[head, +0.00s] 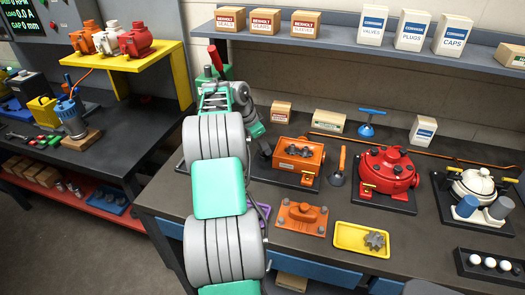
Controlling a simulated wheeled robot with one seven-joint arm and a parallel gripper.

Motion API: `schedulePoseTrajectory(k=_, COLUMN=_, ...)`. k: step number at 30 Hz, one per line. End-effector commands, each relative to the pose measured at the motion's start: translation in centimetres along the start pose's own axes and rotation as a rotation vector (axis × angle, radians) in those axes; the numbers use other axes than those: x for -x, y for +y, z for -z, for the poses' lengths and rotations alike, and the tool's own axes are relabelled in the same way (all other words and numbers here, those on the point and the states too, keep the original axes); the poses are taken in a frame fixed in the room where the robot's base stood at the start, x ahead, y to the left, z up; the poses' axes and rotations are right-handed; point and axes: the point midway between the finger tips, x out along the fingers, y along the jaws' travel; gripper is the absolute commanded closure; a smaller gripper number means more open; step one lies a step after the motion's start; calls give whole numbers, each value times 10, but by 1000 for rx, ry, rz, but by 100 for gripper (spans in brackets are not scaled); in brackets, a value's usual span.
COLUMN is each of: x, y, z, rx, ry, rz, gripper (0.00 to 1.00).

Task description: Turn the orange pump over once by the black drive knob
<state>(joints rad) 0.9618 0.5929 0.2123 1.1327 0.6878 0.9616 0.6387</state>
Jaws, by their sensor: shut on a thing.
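The orange pump (299,158) sits on a dark base plate on the workbench, right of my arm. Its top is open, with metal parts showing inside. My gripper (267,151) is at the pump's left side, low beside the housing, and is shut on the black drive knob there. The knob itself is hidden by the gripper, so its angle cannot be told. An orange cover plate (303,216) lies on the bench in front of the pump. A grey gear (375,240) lies in a yellow tray (347,246).
A screwdriver (339,167) stands between the orange pump and a red pump (388,170). A white pump (474,188) is further right. A blue T-handle tool (367,122) and small boxes stand behind. A shelf (365,40) overhangs the back.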

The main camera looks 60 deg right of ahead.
Motion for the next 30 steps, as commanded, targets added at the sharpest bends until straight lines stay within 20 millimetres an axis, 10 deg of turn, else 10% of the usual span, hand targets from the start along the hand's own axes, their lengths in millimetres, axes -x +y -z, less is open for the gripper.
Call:
schedulePoseTrajectory(k=11, x=0, y=1, z=0, rx=67, ry=1, rz=27, gripper=100)
schedulePoseTrajectory(k=12, x=0, y=1, z=0, rx=66, ry=1, rz=27, gripper=59)
schedulePoseTrajectory(k=20, x=0, y=1, z=0, rx=65, ry=1, rz=27, gripper=38)
schedulePoseTrajectory(k=30, x=-1, y=2, z=0, rx=63, ry=0, rz=24, gripper=38)
